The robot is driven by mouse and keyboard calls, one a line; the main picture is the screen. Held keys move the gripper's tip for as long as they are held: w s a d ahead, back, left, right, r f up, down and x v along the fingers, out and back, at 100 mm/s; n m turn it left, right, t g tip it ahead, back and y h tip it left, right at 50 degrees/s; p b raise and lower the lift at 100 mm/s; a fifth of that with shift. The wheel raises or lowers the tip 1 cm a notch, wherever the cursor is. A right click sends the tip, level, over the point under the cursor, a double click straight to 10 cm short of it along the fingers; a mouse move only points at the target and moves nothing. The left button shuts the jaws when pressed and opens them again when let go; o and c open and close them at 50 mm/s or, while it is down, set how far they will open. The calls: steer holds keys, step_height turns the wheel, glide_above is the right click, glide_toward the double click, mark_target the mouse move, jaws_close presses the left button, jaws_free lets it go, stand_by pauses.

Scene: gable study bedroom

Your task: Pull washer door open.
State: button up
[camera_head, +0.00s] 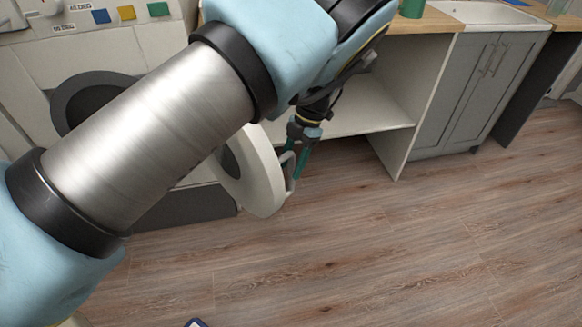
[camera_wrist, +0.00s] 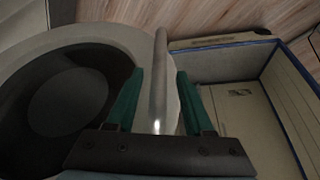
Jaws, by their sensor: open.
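The white washer (camera_head: 110,50) stands at the upper left in the head view, with its dark round opening (camera_head: 72,98) partly hidden by my arm. Its round door (camera_head: 262,185) is swung out from the front and stands ajar. The door handle (camera_head: 291,180) is a slim bar on the door's outer edge. My gripper (camera_head: 298,160) is at the handle. In the wrist view, the handle (camera_wrist: 159,85) runs between the green fingers of my gripper (camera_wrist: 160,75), which are open around it. The door's pale rim and dark window (camera_wrist: 65,100) fill the left side there.
An open shelf unit (camera_head: 355,118) under the wooden counter is just right of the door. Grey cabinet doors (camera_head: 465,90) and a sink (camera_head: 485,14) are further right. The wood floor (camera_head: 370,250) in front is mostly clear. A dark-blue-edged object (camera_head: 195,323) shows at the bottom edge.

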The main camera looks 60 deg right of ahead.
steer(key=b+v, duration=0.1)
steer(key=v, duration=0.8)
steer(key=shift+d+r, duration=0.2)
steer(key=shift+r, duration=0.1)
